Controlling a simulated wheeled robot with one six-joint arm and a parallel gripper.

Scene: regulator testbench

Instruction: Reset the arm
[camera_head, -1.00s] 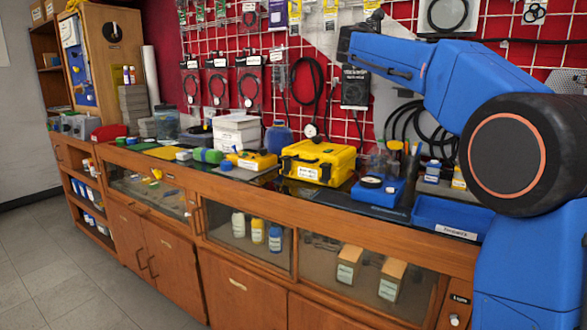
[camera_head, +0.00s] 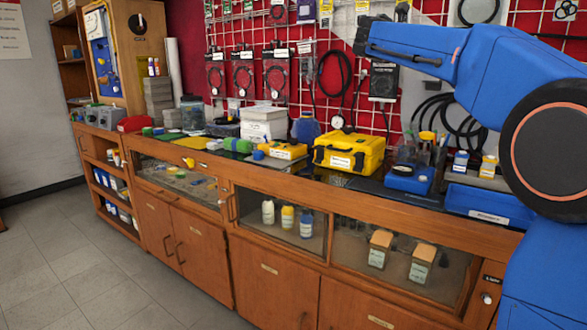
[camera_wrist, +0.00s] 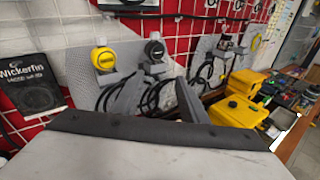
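My blue arm is raised at the right of the head view, bent at a large black joint with an orange ring. Its upper link reaches left, level with the wall rack. My gripper (camera_head: 362,36) is the dark end of the arm, high above the bench and apart from everything on it. Its fingers are too small and dark there to show their opening. I see no object held.
A long wooden bench (camera_head: 262,168) with glass-fronted compartments runs along the red gridded wall. On it stand a yellow case (camera_head: 335,161), a blue tray (camera_head: 462,199), a white box (camera_head: 263,126) and small tools. Cables and packaged gauges hang behind. The tiled floor (camera_head: 60,260) at left is clear.

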